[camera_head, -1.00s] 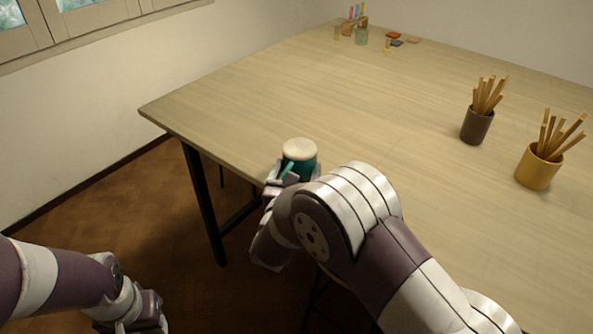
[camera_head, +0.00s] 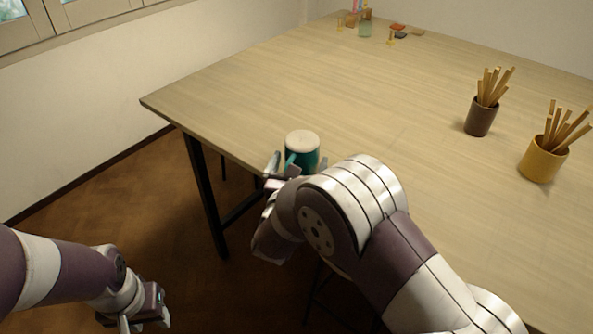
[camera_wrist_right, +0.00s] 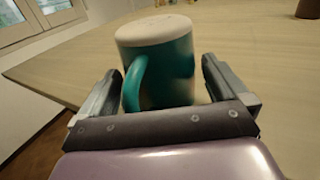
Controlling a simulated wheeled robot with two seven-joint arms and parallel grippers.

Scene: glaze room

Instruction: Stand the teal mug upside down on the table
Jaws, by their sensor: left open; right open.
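The teal mug (camera_head: 303,153) stands upside down on the table (camera_head: 240,100) close to its front edge, its flat cream base facing up. In the right wrist view the mug (camera_wrist_right: 168,72) shows its handle on the left side, towards my gripper. My right gripper (camera_head: 284,166) is open at the mug's near side. In the right wrist view its fingers (camera_wrist_right: 160,85) lie apart to the left and right of the mug, with a gap visible on the right. The mug's rim is hidden behind the gripper. My left gripper (camera_head: 142,318) is open and empty, low over the floor.
A brown cup (camera_head: 481,117) and a yellow cup (camera_head: 541,160), both full of sticks, stand to the right on the table. Small jars (camera_head: 365,28) and coloured pieces (camera_head: 399,29) sit at the far end. The middle of the table is clear.

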